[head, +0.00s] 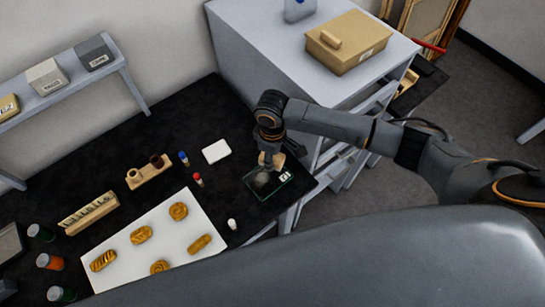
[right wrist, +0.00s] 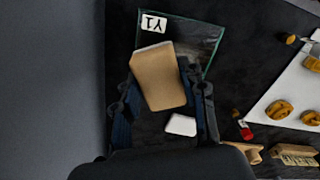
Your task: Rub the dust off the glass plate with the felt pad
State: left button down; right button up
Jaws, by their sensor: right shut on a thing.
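The glass plate (head: 252,190) lies flat near the right end of the black table, with a green edge and a white label. A pale grey dusty patch shows on it in the head view. The plate also shows in the right wrist view (right wrist: 212,33), its label marked "Y1". My right gripper (head: 271,153) is shut on the tan felt pad (right wrist: 157,78), over the plate. The pad hides part of the plate in the right wrist view; I cannot tell whether it touches the glass. My left gripper is not in view.
A white block (head: 216,151) lies beside the plate. Small bottles with blue (head: 184,158) and red (head: 198,180) caps stand nearby, and a white vial (head: 232,224). A white board (head: 150,222) bears several gilt pieces. A grey cabinet (head: 262,45) stands behind.

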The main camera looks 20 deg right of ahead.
jog(key=shift+r, duration=1.55)
jog(key=shift+f, duration=0.1)
